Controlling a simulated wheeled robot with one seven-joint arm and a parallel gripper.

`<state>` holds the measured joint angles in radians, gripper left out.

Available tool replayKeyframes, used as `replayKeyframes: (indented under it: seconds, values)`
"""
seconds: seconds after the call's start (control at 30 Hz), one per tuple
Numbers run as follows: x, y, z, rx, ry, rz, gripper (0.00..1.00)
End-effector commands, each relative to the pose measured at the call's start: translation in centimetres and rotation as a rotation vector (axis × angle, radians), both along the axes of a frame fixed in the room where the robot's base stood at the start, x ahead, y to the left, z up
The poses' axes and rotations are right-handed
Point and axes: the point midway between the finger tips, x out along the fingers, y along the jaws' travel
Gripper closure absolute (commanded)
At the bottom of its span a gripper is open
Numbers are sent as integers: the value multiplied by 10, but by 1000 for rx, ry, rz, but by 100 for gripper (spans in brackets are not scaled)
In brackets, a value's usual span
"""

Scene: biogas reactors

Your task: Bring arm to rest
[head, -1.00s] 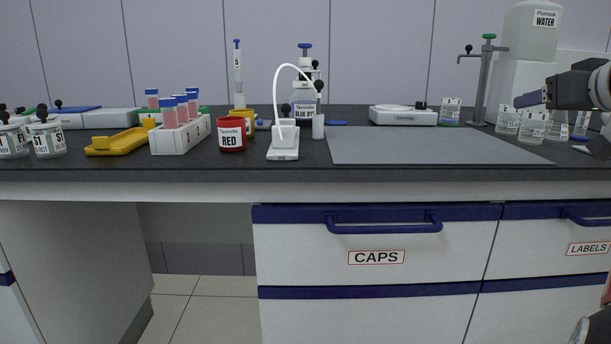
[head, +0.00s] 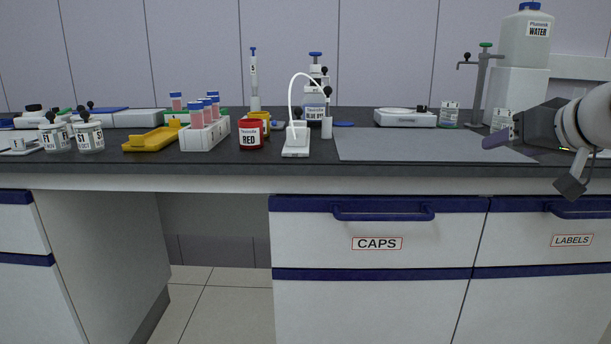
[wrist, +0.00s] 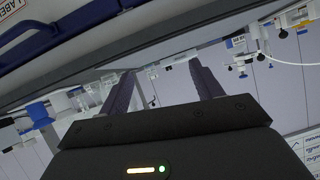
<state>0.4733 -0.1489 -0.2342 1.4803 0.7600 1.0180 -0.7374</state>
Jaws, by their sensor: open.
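My gripper (head: 497,139) is at the right of the head view, in front of the right part of the bench. It points left, and its fingers look dark purple. In the wrist view its two fingers (wrist: 160,88) stand apart with nothing between them. My arm enters from the right edge of the head view, and its upper links are out of view. The wrist view is tilted and shows the bench nearly upside down.
The dark bench (head: 262,170) runs across the view, with a bare grey mat (head: 420,147) left of my gripper. Glass jars (head: 501,119) and a water tank (head: 522,50) stand behind my gripper. Below are the CAPS drawer (head: 378,230) and LABELS drawer (head: 560,225), both shut.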

Motion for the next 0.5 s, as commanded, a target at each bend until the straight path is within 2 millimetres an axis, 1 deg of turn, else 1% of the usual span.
replayKeyframes:
  seconds: [0.03,0.07,0.17,0.27,0.3,0.37,0.4,0.47,0.5]
  values:
    - [-4,17,-5,17,30,14,35]
    - [-7,26,-11,26,50,19,35]
    - [-19,59,-34,55,126,35,35]
    - [-41,101,-65,72,229,56,35]
    - [-54,120,-80,71,276,65,35]
    - [-77,148,-107,58,352,77,35]
    - [-94,164,-125,43,399,83,35]
    - [-118,181,-151,13,458,86,35]
    - [-133,190,-167,-10,492,87,35]
